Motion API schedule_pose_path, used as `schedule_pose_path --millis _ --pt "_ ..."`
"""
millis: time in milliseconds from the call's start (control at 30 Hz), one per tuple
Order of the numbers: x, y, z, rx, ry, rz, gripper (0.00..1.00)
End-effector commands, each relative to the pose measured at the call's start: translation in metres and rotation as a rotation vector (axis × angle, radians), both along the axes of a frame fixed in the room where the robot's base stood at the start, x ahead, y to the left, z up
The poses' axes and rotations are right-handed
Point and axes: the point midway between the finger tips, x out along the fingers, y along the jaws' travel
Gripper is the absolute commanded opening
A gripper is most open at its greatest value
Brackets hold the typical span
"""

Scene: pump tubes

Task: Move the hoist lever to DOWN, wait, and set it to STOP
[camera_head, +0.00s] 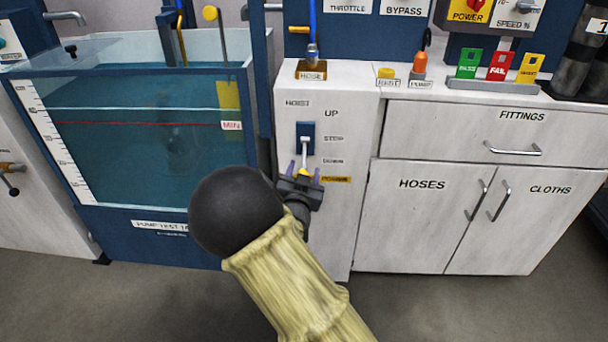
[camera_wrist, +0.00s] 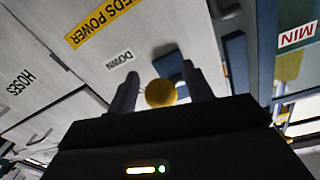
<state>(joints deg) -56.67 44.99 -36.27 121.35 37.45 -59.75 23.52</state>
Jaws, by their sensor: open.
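The hoist lever (camera_head: 304,150) comes out of a blue plate (camera_head: 306,131) on the white cabinet front, beside the labels UP, STOP and DOWN. Its shaft slants downward in the head view, ending about level with the DOWN label (camera_head: 333,161); its exact setting is hard to tell. Its yellow ball knob shows in the wrist view (camera_wrist: 161,93). My gripper (camera_head: 304,169) is at the lever's end, open. In the wrist view its two fingers (camera_wrist: 160,72) stand on either side of the knob, with gaps visible. My gripper body partly hides the knob in the head view.
A water tank (camera_head: 140,130) with a MIN label stands left of the panel. A yellow label (camera_head: 336,180) lies below DOWN. The cabinet top holds a yellow button (camera_head: 386,73), an orange-topped item (camera_head: 420,62) and coloured cards (camera_head: 497,66). Drawer and door handles protrude at right.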

Motion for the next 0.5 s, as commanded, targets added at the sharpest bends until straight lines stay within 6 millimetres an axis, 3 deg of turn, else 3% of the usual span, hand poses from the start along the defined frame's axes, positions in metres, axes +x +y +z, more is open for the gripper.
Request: schedule_pose_path --millis 333,500 --pt "0.0060 -0.0009 0.0005 0.000 0.000 0.000 0.51" --pt "0.0059 -0.0009 0.0005 0.000 0.000 0.000 0.19"
